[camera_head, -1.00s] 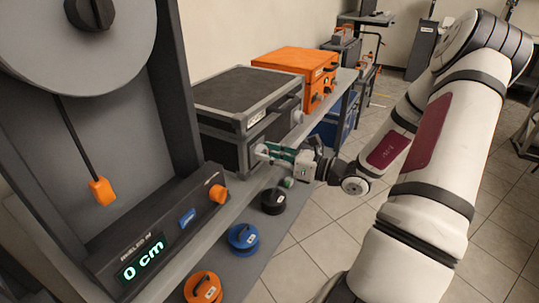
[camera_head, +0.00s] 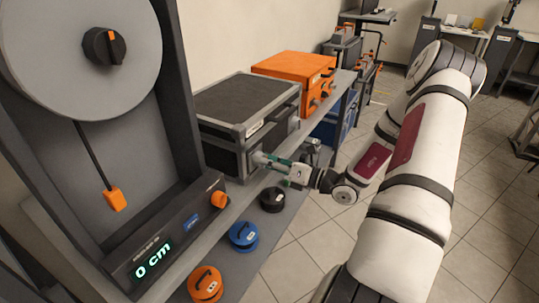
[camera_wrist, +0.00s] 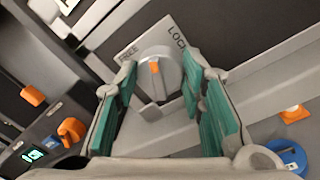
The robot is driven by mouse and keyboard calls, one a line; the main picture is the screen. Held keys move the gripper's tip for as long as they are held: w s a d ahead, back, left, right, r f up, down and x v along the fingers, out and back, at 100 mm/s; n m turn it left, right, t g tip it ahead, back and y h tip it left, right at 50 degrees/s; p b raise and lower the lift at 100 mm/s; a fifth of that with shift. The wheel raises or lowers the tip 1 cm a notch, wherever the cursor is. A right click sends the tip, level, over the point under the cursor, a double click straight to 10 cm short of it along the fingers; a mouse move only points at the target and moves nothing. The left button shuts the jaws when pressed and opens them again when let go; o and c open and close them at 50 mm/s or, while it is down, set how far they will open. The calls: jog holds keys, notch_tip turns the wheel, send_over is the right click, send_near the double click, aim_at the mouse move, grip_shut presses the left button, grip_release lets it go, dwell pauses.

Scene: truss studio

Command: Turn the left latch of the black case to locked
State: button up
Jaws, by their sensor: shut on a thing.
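The black case (camera_head: 246,103) stands closed on the shelf in the head view. Its left latch is a round grey knob (camera_wrist: 157,79) with an orange mark, on a plate reading FREE and LOCK in the wrist view. The orange mark points between the two words. My gripper (camera_head: 264,159) is at the case's front, with its teal-padded fingers on either side of the knob, shut on it. In the head view my fingers largely hide this latch. The right latch (camera_head: 295,123) shows farther along the case front.
An orange case (camera_head: 292,68) stands beyond the black case. A dial instrument with a "0 cm" display (camera_head: 153,261) is at the near left. Orange (camera_head: 205,284), blue (camera_head: 243,236) and black (camera_head: 272,199) round weights sit on the lower shelf. Open floor lies right.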

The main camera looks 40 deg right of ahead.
jog(key=m+p, duration=0.4)
jog(key=m, duration=0.3)
jog(key=shift+t, duration=0.3)
jog(key=m+h+p, duration=0.1)
jog(key=m+p, duration=0.1)
jog(key=m, duration=0.4)
jog(key=shift+f+m, duration=0.15)
jog(key=shift+m, duration=0.15)
jog(key=o, duration=1.1)
jog(key=shift+o, duration=0.2)
jog(key=shift+s, duration=0.1)
jog(key=v, duration=1.1)
jog(key=shift+s+f, duration=0.25)
jog(key=shift+s, duration=0.15)
